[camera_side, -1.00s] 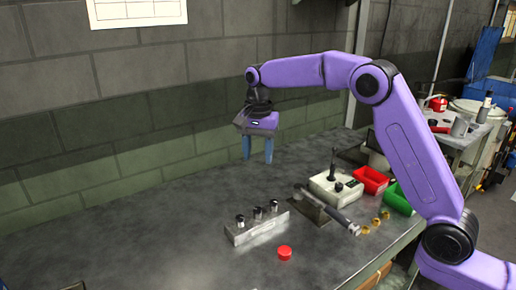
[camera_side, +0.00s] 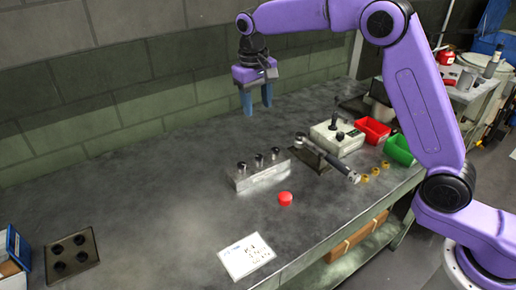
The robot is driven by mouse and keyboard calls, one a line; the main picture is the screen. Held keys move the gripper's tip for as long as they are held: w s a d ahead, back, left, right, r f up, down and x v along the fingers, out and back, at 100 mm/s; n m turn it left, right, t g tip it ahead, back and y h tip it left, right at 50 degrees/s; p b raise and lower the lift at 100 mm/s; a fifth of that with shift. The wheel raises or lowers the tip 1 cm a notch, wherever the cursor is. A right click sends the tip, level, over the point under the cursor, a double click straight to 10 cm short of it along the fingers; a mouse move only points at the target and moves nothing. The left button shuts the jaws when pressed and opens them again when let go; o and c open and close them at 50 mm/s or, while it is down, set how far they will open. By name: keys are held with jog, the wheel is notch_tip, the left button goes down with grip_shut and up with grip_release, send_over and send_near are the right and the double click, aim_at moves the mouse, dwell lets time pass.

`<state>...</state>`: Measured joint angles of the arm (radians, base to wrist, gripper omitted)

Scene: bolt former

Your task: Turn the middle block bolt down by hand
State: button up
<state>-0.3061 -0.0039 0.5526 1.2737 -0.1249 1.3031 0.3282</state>
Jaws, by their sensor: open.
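A light metal block (camera_side: 262,177) stands on the grey bench with three dark-headed bolts upright in a row. The middle block bolt (camera_side: 259,160) stands between the other two; how far it is screwed in is too small to tell. My gripper (camera_side: 257,111) has two blue fingers pointing down. It is open and empty, held in the air above and behind the block, apart from every bolt.
A red cap (camera_side: 285,198) lies in front of the block. Right are a wrench-like tool (camera_side: 328,158), a cream box with a knob (camera_side: 336,140), red bin (camera_side: 372,131), green bin (camera_side: 398,150) and brass pieces (camera_side: 375,171). A white card (camera_side: 246,256) and dark plate (camera_side: 72,256) lie nearer.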

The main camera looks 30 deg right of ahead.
aim_at(259, 156)
jog(key=s+a+n+t+h, duration=0.1)
jog(key=s+a+n, duration=0.1)
jog(key=n, duration=1.1)
jog(key=s+a+n+t+h, duration=0.1)
jog(key=s+a+n, duration=0.15)
jog(key=n, duration=1.05)
jog(key=x, duration=1.2)
jog(key=w+x, duration=0.1)
jog(key=x, duration=0.5)
grip_shut()
